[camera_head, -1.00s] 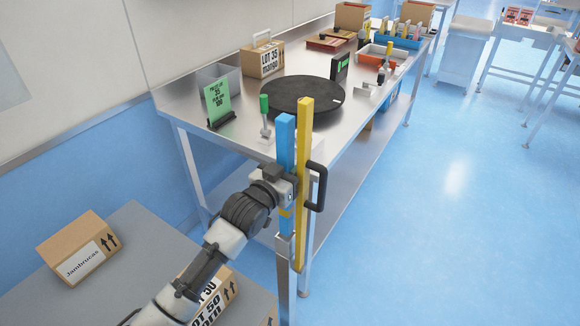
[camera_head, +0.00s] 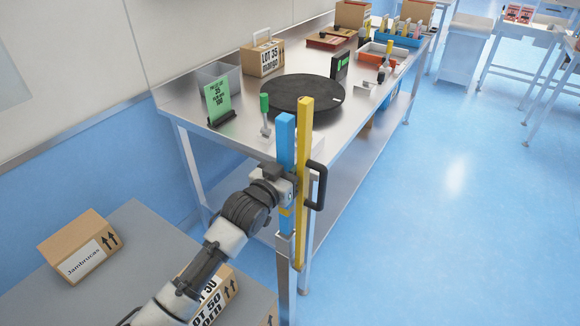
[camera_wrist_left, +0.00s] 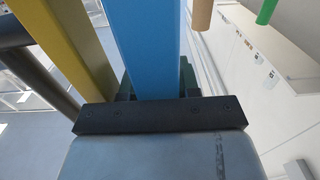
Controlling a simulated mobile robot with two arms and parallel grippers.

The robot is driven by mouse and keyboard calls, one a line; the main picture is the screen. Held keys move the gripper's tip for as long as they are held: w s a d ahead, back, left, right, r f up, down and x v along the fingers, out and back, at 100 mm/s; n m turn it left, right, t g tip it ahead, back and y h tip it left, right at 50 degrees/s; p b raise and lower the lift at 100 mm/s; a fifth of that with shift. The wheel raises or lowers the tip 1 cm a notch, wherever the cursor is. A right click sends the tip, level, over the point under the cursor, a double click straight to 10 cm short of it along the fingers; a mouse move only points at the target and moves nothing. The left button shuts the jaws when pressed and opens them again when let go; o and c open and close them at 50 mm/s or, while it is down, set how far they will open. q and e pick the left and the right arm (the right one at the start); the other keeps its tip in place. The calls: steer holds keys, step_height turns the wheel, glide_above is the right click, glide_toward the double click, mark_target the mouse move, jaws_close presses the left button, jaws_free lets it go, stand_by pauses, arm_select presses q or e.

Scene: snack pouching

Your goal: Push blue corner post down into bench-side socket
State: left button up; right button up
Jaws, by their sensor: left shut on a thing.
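The blue corner post (camera_head: 286,135) stands upright at the near end of the steel bench. Its lower end meets the top of the grey metal socket post (camera_head: 286,262); how deep it sits inside cannot be told. My left gripper (camera_head: 286,186) is shut on the blue post, around its middle. In the left wrist view the blue post (camera_wrist_left: 147,45) rises between the jaws. A yellow post (camera_head: 304,150) with a black handle (camera_head: 318,186) stands upright just right of the blue post. My right gripper is not in view.
The steel bench (camera_head: 190,112) holds a black turntable (camera_head: 302,94), a green-handled tool (camera_head: 265,112), a green sign (camera_head: 218,101) and boxes. A grey platform with cartons (camera_head: 79,248) is at lower left. The floor to the right is clear.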

arm_select(q)
steer(key=shift+r+p, duration=0.1)
steer(key=shift+p, duration=0.3)
stand_by(0.6)
step_height(320, 180, down, 9)
steer(key=b, duration=0.6)
stand_by(3.0)
steer(key=o, duration=1)
steer(key=shift+o, duration=0.3)
steer(key=shift+f, duration=0.2)
steer(key=v, duration=1)
steer(key=shift+s+a, duration=0.3)
steer(key=shift+a, duration=0.05)
